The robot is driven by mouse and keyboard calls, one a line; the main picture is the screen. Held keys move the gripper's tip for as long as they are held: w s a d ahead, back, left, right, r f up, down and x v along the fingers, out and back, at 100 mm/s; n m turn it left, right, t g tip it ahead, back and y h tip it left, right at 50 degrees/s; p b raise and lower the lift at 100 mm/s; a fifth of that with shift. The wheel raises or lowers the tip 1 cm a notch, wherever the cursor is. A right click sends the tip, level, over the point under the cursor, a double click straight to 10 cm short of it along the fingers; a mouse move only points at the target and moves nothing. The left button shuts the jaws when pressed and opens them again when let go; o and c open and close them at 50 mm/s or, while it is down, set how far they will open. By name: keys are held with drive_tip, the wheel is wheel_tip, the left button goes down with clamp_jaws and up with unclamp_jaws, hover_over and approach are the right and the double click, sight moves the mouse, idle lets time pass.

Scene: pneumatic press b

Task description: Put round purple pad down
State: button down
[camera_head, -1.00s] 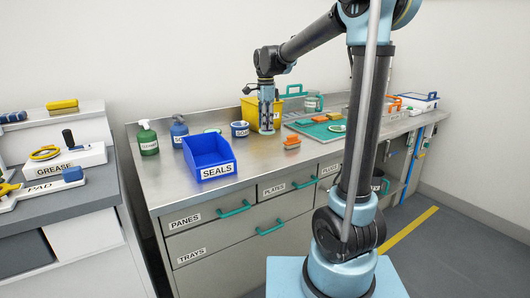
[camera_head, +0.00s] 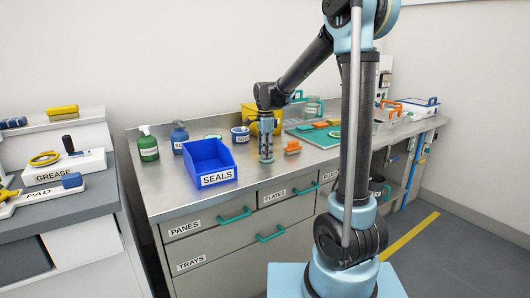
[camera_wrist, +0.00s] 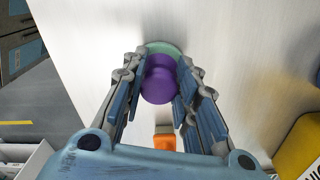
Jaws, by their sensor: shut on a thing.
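The round purple pad (camera_wrist: 158,84) shows in the wrist view between my fingertips, with a pale green disc (camera_wrist: 160,48) at its far side. My gripper (camera_wrist: 158,78) is shut on it. In the head view my gripper (camera_head: 266,158) points down close to the steel worktop (camera_head: 225,180), between the blue SEALS bin and an orange-handled tool. The pad is too small to make out there. I cannot tell whether it touches the worktop.
The blue SEALS bin (camera_head: 209,163) stands left of my gripper. The orange-handled tool (camera_head: 292,147) is close on the right. A green mat (camera_head: 325,134) and a yellow bin (camera_head: 250,113) lie behind.

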drive_tip(key=c, duration=1.2)
unclamp_jaws()
drive_tip(key=shift+c, duration=0.2)
drive_tip(key=shift+s, duration=0.1)
wheel_tip(320, 180, up, 11)
drive_tip(key=s+d+n, duration=0.4)
drive_tip(key=s+d, duration=0.5)
drive_tip(key=s+d+f+n+t, duration=0.1)
drive_tip(key=s+d+f+n, duration=0.4)
drive_tip(key=s+f, duration=0.4)
drive_tip(key=s+d+f+n+t, duration=0.1)
drive_tip(key=s+d+f+n, duration=0.5)
drive_tip(key=s, duration=0.7)
wheel_tip(320, 180, down, 3)
drive_tip(key=shift+s+d+r, duration=0.15)
drive_tip(key=shift+s+d, duration=0.15)
drive_tip(key=shift+d, duration=0.55)
